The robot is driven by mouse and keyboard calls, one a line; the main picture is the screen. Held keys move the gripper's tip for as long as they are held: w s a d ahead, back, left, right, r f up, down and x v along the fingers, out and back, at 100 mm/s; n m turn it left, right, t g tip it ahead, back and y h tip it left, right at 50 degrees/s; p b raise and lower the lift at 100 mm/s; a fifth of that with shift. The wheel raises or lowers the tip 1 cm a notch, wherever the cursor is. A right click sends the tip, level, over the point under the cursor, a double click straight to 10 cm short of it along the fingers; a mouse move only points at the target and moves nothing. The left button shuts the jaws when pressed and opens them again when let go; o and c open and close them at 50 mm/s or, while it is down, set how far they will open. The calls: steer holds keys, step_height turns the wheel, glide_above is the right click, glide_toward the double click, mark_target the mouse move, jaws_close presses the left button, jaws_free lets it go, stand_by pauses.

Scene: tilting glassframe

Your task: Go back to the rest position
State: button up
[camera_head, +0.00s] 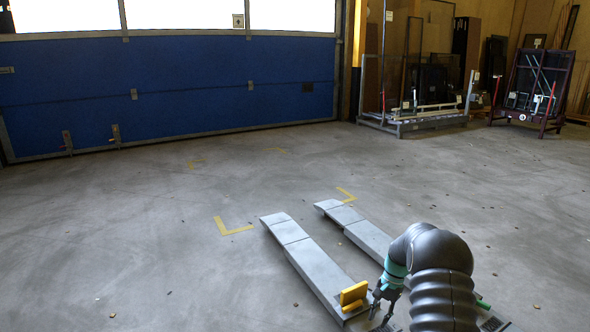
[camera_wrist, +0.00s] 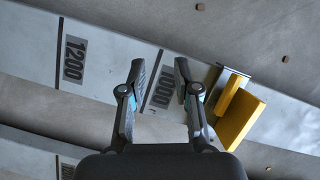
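My gripper (camera_wrist: 160,88) is open and empty in the wrist view, its two fingers apart with a grey surface marked "1200" and another partly hidden number behind them. In the head view my gripper (camera_head: 381,306) points down at the lower right, just right of a yellow block (camera_head: 353,295). The yellow block also shows in the wrist view (camera_wrist: 240,112), right of the right finger and apart from it as far as I can see. My arm is bent, with the gripper low over my forks.
A blue door (camera_head: 180,85) closes the back wall. A low rack (camera_head: 415,119) and a dark red frame stand (camera_head: 535,90) are at the back right. Yellow corner marks (camera_head: 230,227) lie on the floor. The concrete floor between is mostly clear, with small scattered bits.

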steer(key=s+a+r+n+t+h+p, duration=0.1)
steer(key=s+a+r+n+t+p, duration=0.1)
steer(key=s+r, duration=1)
steer(key=s+a+r+n+t+h+p, duration=0.1)
steer(key=s+a+r+n+t+p, duration=0.2)
steer(key=s+r, duration=1)
steer(key=s+a+r+n+t+h+p, duration=0.1)
steer(key=s+a+r+n+t+p, duration=0.2)
steer(key=s+r, duration=0.9)
step_height(320, 180, up, 6)
steer(key=shift+s+a+r+p, duration=0.25)
steer(key=shift+s+a+p, duration=0.05)
steer(key=shift+a+p, duration=0.9)
